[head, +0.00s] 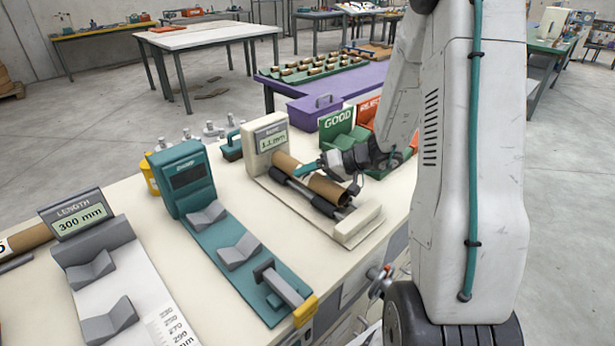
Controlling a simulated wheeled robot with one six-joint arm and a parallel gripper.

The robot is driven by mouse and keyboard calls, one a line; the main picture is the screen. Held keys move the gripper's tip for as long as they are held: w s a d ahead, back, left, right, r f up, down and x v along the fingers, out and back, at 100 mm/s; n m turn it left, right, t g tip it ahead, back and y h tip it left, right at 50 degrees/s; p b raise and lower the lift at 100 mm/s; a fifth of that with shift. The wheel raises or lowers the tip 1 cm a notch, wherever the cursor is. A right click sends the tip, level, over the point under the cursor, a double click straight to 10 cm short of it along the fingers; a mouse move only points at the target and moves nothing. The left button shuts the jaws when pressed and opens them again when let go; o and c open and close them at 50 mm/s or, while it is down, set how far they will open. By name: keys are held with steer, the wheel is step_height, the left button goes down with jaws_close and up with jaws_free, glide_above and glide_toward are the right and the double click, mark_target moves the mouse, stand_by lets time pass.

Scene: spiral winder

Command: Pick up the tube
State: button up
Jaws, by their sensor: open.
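A brown cardboard tube (325,188) lies along the dark rollers of the cream measuring station (356,229), slanting from back left to front right. My gripper (312,172) reaches in from the right and is at the tube, over its middle. A teal finger shows near the tube's upper side. The jaws are open, and part of the tube is hidden behind them. Whether the fingers touch the tube cannot be told. Another brown tube (30,238) shows at the left edge, partly cut off.
A teal station with grey V-blocks (238,250) and a length station reading 300 mm (78,215) stand to the left. A green GOOD bin (338,124) and an orange bin (366,112) stand behind my gripper. A purple table (340,82) holds several tubes.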

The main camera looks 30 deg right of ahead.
steer(key=c, duration=1.2)
steer(key=shift+r, duration=0.1)
